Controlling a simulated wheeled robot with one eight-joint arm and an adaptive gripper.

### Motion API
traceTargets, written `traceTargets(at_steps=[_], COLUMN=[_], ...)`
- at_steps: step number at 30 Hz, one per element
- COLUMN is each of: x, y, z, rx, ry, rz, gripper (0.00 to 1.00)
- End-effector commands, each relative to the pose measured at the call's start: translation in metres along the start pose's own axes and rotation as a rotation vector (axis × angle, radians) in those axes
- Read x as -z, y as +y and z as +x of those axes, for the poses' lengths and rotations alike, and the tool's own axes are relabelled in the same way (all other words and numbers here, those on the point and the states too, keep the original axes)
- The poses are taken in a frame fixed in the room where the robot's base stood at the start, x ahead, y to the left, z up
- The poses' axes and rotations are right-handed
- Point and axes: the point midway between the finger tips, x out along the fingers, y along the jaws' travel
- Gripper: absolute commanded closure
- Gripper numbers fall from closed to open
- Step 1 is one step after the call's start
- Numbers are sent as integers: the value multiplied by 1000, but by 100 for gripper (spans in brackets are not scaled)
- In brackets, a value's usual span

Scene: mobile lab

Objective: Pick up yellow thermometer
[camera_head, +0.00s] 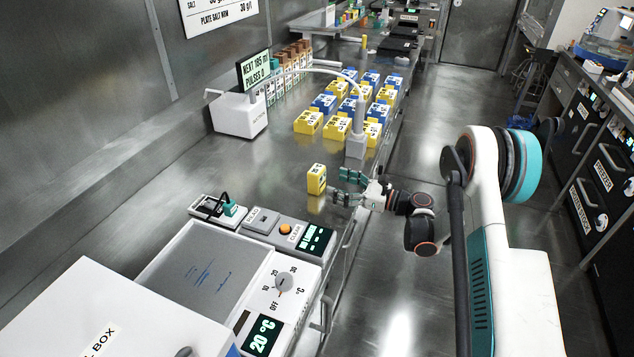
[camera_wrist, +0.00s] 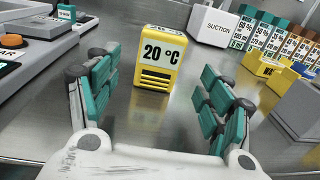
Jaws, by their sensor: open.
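The yellow thermometer (camera_head: 316,179) is a small upright box on the steel bench. In the wrist view the thermometer (camera_wrist: 158,60) faces me, with "20 °C" on a white display and dark slots below. My gripper (camera_head: 345,187) is just to the right of it in the head view. In the wrist view my gripper's (camera_wrist: 160,100) teal-padded fingers are spread apart, one on each side of the view, with the thermometer centred beyond the gap between them. Nothing is held.
A balance-like panel with an orange button (camera_head: 285,229) and a dial box (camera_head: 285,280) stand nearer on the bench. A white suction unit (camera_head: 238,115), a grey post base (camera_head: 356,146) and several yellow and blue boxes (camera_head: 308,122) stand farther back. Bench around the thermometer is clear.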

Motion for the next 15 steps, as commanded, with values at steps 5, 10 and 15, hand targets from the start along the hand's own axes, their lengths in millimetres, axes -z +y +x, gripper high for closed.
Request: traceTargets(at_steps=[5,10,15], x=[1,0,1], y=[0,-1,1], z=[21,28,46], rx=[-1,1,-2], ry=[0,0,0], rz=[-1,-1,-1], gripper=[27,27,27])
